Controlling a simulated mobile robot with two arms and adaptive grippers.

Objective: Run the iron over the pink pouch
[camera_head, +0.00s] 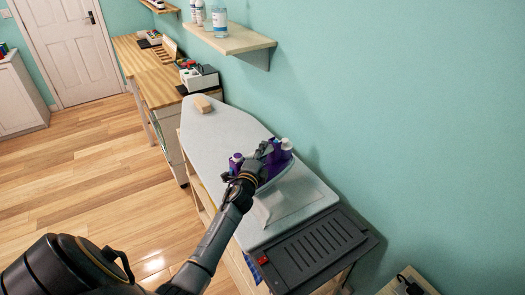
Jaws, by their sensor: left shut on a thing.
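The purple iron (276,160) is on the grey-white ironing board (225,130), towards the board's near end. My left gripper (262,154) is shut on the iron, and its fingers and wrist cover part of it. I cannot tell whether the iron's sole touches the board or something under it. A small pale flat patch (268,207) shows beside my wrist on the board. I cannot make out a clearly pink pouch; the iron and my arm hide part of the board. My right gripper is not in view.
A dark slotted rest (312,248) is at the board's near end. A tan block (203,104) lies at its far end. A wall shelf (232,38) with bottles hangs above. A wooden desk (150,75) stands beyond. The floor to the left is clear.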

